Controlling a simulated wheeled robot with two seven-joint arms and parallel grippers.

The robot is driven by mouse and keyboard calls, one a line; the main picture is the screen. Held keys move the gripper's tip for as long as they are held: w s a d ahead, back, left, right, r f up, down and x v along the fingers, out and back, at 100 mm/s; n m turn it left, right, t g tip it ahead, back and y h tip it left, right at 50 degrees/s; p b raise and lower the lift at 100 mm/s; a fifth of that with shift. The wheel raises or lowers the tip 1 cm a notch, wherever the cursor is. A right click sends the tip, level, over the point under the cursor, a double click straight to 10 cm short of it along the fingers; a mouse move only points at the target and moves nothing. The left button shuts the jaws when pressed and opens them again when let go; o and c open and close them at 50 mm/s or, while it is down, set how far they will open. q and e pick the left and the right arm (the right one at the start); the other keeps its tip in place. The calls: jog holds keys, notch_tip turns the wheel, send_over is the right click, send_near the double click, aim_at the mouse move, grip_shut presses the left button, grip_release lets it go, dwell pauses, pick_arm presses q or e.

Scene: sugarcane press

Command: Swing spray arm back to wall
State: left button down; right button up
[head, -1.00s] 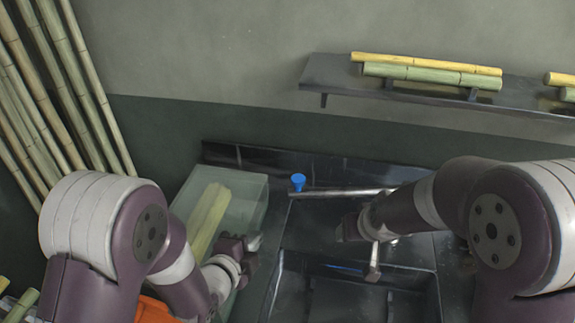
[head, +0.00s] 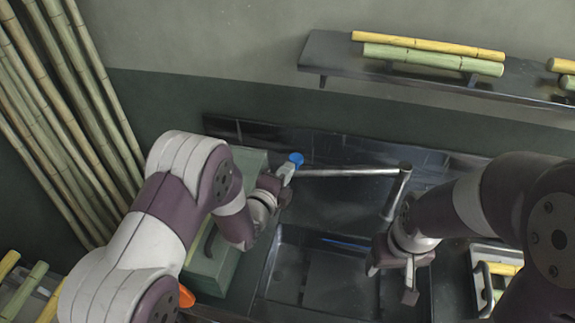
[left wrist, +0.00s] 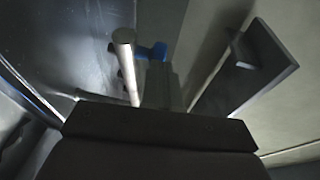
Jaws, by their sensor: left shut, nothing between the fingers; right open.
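The spray arm (head: 350,172) is a thin metal pipe along the back of the dark sink, close below the wall. A blue knob (head: 296,159) is at its left end, and its right end bends at an elbow toward the front. My left gripper (head: 286,171) is shut and empty right beside the blue knob; I cannot tell whether it touches. In the left wrist view the pipe (left wrist: 126,60) and blue piece (left wrist: 156,51) show just beyond the fingers (left wrist: 160,95). My right gripper (head: 392,280) is open and empty over the sink's right side, apart from the pipe.
A dark wall shelf (head: 420,76) holding canes hangs above the sink. A green box (head: 250,160) with a dark handle stands left of the basin (head: 330,290), partly behind my left arm. Tall bamboo poles (head: 70,130) lean at the left. A tray (head: 488,258) stands at right.

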pick_arm(q)
jog(key=shift+w+d+f, duration=0.1)
jog(key=shift+w+d, duration=0.15)
jog(key=shift+w, duration=0.2)
jog(key=w+m+g+h+b, duration=0.1)
jog(key=w+h+b, duration=0.1)
jog(key=w+b, duration=0.3)
jog(key=w, duration=0.3)
jog(key=shift+a+r+m, duration=0.25)
jog(key=shift+a+m, duration=0.05)
jog(key=shift+a, duration=0.05)
jog(key=shift+w, duration=0.1)
